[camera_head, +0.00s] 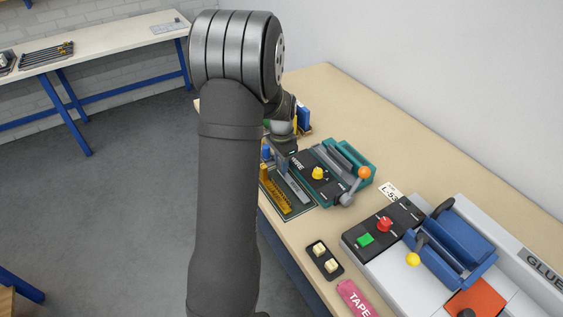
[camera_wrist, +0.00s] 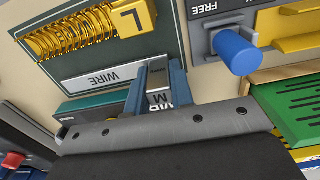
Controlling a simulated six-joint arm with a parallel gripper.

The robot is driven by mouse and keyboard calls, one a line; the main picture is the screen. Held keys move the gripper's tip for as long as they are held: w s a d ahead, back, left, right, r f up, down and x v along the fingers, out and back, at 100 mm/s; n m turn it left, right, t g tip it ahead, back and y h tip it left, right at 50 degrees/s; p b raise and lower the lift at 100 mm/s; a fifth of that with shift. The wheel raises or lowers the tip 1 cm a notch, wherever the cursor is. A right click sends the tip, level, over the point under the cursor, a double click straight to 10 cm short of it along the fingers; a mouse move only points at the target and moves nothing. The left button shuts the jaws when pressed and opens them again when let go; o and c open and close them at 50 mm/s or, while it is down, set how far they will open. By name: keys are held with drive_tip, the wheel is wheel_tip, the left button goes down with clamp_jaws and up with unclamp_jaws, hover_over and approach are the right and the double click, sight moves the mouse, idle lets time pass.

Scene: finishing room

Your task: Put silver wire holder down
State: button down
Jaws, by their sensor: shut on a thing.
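My gripper (camera_wrist: 157,80) shows in the wrist view, its blue-grey fingers shut on the silver wire holder (camera_wrist: 158,101), which carries a letter M. Most of the holder is hidden by the fingers and my wrist. A dark green mat (camera_wrist: 165,42) with a WIRE strip lies just beyond the fingers. A yellow wire holder (camera_wrist: 78,32) with a coil and an L tag is on that mat. In the head view my gripper (camera_head: 283,160) is partly hidden by my arm, beside the mat and the yellow holder (camera_head: 276,197).
A blue knob (camera_wrist: 235,50) stands right of the gripper, by a FREE label. A teal machine (camera_head: 345,160) with an orange-knobbed lever stands right of the mat. A grey machine with a blue clamp (camera_head: 455,248) is nearer. The bench beyond (camera_head: 340,105) is clear.

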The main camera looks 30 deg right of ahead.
drive_tip(key=shift+f, duration=0.1)
drive_tip(key=c, duration=1.3)
unclamp_jaws()
drive_tip(key=shift+o, duration=0.2)
wheel_tip(320, 180, up, 12)
drive_tip(key=shift+r, duration=0.2)
